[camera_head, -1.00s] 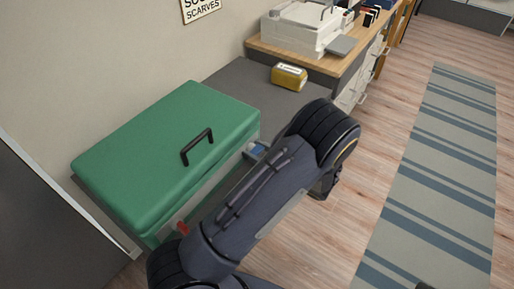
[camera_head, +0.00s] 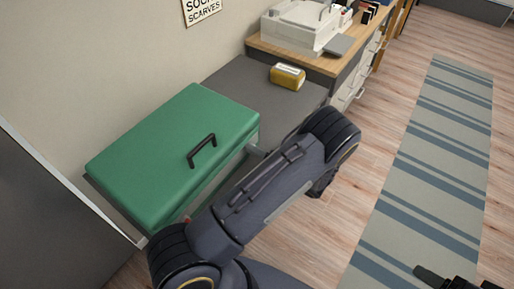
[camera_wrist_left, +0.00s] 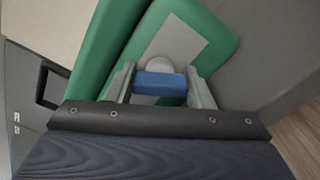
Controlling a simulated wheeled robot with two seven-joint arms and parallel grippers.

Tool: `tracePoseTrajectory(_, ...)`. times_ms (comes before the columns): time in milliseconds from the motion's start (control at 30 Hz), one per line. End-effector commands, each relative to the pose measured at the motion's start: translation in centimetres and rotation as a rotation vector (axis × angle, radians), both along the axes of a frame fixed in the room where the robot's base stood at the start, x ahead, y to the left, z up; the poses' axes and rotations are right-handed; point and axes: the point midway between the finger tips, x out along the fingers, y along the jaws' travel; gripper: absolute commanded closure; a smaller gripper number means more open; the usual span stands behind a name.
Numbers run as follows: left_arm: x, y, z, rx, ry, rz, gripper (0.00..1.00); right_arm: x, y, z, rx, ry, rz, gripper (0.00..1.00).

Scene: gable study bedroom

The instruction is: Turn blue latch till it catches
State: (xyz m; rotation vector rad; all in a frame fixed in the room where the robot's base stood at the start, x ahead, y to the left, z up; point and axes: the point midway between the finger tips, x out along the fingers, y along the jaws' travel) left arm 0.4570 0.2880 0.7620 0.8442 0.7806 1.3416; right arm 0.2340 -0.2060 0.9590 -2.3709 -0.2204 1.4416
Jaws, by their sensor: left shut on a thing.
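The green-lidded case (camera_head: 160,150) stands closed on a dark grey top, with a black handle on its lid. The blue latch (camera_wrist_left: 160,84) shows in the left wrist view as a short bar, in front of a round grey boss on a pale plate (camera_wrist_left: 178,44). My left gripper (camera_wrist_left: 160,76) is shut on this bar, one finger at each end. In the head view my left arm hides the latch and most of the gripper. A small red part (camera_head: 187,220) shows at the case's near end. My right gripper (camera_head: 452,279) is partly visible at the lower right.
A wooden desk (camera_head: 300,58) with a pale machine (camera_head: 300,25) stands further back.

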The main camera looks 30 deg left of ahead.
Motion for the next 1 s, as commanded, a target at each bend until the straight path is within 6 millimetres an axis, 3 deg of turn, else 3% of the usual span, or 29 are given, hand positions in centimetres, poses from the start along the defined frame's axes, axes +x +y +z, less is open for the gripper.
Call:
tracePoseTrajectory(500, 0.0, 0.0, 0.0, 0.03, 0.405, -0.001, 0.76, 0.0, 0.0, 1.6, 0.0, 0.0, 0.0, 0.31)
tracePoseTrajectory(1000, 0.1, -0.1, -0.1, 0.04, 0.53, -0.002, 0.75, 0.0, 0.0, 1.9, 0.0, 0.0, 0.0, 0.31)
